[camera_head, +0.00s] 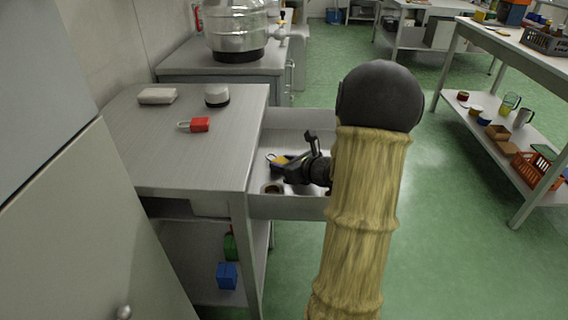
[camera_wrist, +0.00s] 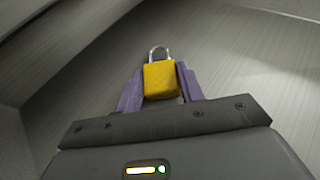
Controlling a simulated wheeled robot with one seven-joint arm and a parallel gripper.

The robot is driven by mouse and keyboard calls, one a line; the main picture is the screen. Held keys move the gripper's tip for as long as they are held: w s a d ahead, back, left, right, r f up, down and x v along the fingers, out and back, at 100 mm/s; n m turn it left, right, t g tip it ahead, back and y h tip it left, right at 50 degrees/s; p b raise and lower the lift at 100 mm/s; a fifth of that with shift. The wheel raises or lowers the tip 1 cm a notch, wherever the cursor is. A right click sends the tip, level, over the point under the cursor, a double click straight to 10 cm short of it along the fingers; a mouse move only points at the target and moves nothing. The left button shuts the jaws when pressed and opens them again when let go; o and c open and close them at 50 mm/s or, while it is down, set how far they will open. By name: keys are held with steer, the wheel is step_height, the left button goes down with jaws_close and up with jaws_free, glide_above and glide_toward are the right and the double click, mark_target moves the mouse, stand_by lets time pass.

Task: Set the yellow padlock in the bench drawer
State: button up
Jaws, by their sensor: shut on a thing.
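The yellow padlock (camera_wrist: 161,80) is between the two purple fingers of my gripper (camera_wrist: 160,86) in the wrist view, its silver shackle pointing away. My gripper is shut on it. In the head view my gripper (camera_head: 284,165) is over the pulled-out bench drawer (camera_head: 290,207), and a small part of the padlock (camera_head: 278,160) shows at its tip. The drawer is open on the right side of the grey bench (camera_head: 190,150). Whether the padlock touches the drawer floor I cannot tell. My arm hides the drawer's right part.
On the bench top are a red padlock (camera_head: 200,125), a white-and-black jar (camera_head: 217,96) and a pale block (camera_head: 157,96). A shelved table (camera_head: 510,140) stands at right; green floor lies between.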

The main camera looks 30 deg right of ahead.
steer(key=o, duration=1)
steer(key=shift+o, duration=0.2)
steer(key=shift+s+r+p, duration=0.2)
steer(key=shift+r+p, duration=0.05)
steer(key=shift+p, duration=0.1)
steer(key=p+v, duration=0.1)
steer(key=v, duration=0.6)
